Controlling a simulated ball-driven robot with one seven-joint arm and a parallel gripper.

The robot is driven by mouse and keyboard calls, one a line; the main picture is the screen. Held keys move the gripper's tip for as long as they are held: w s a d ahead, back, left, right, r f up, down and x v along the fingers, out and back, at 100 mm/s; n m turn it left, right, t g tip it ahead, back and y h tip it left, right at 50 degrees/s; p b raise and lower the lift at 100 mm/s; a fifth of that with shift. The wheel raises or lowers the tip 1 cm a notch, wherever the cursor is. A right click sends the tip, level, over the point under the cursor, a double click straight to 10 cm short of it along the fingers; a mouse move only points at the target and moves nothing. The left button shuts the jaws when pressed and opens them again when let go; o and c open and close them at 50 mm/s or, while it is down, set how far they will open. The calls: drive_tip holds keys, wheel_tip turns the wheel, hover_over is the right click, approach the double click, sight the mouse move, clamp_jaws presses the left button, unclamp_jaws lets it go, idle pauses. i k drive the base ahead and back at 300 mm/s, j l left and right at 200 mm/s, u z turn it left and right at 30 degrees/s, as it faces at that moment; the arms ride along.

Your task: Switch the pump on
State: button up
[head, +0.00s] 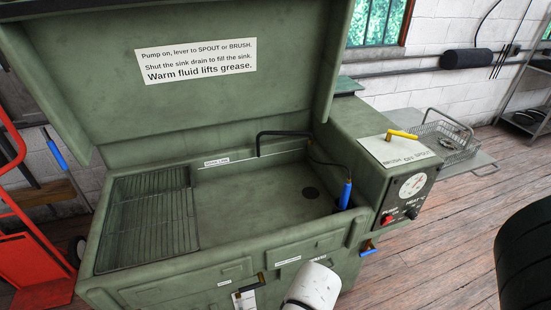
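The parts washer is a green cabinet with a sink (255,215) and a raised lid (215,105). Its control panel is on the right end. A red pump switch (388,220) sits low on the panel under the word PUMP; I cannot tell its position. A black heat knob (411,213) is to its right, and a round gauge (413,186) is above. A yellow lever (402,134) lies over a plate marked BRUSH, OFF and SPOUT; its exact setting is unclear. My white arm (314,288) shows at the bottom, left of the panel.
A black spout (282,134) and a blue-handled brush (345,193) are at the sink. A wire rack (150,215) covers its left part. A blue handle (368,250) projects below the panel. A wire basket (445,142) rests on the right shelf. Floor (440,240) right of the panel is clear.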

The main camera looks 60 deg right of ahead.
sight(387, 219)
drive_tip(key=z, duration=1.4)
drive_tip(key=k+j+z, duration=0.1)
drive_tip(key=z, duration=0.2)
drive_tip(key=k+z, duration=0.25)
drive_tip(key=k+j, duration=0.05)
